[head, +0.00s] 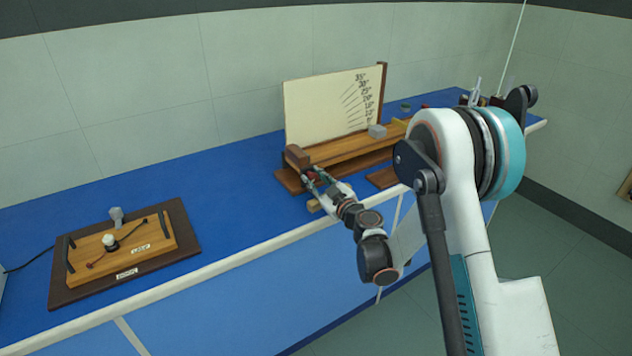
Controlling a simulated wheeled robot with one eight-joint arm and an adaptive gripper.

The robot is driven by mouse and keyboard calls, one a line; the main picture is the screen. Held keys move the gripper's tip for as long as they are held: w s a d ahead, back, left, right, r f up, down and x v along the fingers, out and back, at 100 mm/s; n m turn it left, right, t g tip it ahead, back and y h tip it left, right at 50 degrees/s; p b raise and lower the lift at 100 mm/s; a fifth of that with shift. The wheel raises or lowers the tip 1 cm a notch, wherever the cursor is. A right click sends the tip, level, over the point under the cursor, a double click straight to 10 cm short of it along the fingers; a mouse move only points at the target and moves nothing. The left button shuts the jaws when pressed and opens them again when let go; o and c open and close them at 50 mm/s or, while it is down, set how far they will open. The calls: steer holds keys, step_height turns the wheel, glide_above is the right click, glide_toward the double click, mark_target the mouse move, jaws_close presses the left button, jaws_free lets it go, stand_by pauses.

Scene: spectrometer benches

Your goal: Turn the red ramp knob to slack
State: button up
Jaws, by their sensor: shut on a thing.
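The ramp apparatus stands on the blue bench, with a wooden ramp (350,150) in front of a cream angle board (325,105) marked with degree lines. A small red knob (311,175) shows at the ramp's left end, mostly hidden by my fingers. My gripper (316,178) reaches in from the right and front, its fingers closed around the knob. The knob's setting and any slack label cannot be read. A grey block (377,131) sits on the ramp toward its right end.
A wooden panel on a dark base (185,228) with handles and a white knob lies at the left. Small items and a dark-jointed stand (517,100) are at the bench's far right. The blue bench top (235,200) between panel and ramp is clear.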

steer(key=o, duration=1)
steer(key=shift+o, duration=0.2)
steer(key=shift+s, duration=0.1)
steer(key=v, duration=0.7)
steer(key=shift+s+d, duration=0.1)
